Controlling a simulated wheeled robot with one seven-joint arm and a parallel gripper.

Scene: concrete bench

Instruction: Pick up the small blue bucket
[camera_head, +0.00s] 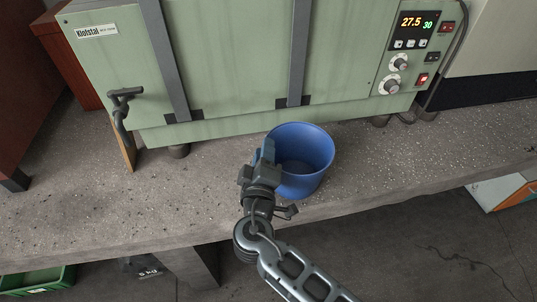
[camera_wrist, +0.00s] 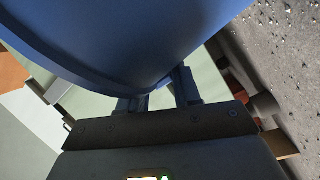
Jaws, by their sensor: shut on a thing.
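The small blue bucket (camera_head: 310,150) is on the concrete bench (camera_head: 400,165), upright with its open top facing up, in front of the green oven. My gripper (camera_head: 264,155) is at the bucket's left side, with its fingers at the rim. In the wrist view the blue bucket (camera_wrist: 130,35) fills the upper part, close to the camera. My gripper's fingers (camera_wrist: 158,95) reach up to the bucket's edge and are shut on it. The fingertips are partly hidden by the bucket. I cannot tell whether the bucket's base touches the bench.
A green oven (camera_head: 230,60) with a control panel (camera_head: 412,42) stands right behind the bucket. The bench's front edge runs just in front of the bucket. The bench to the right is clear. A green crate (camera_head: 40,280) is below at the left.

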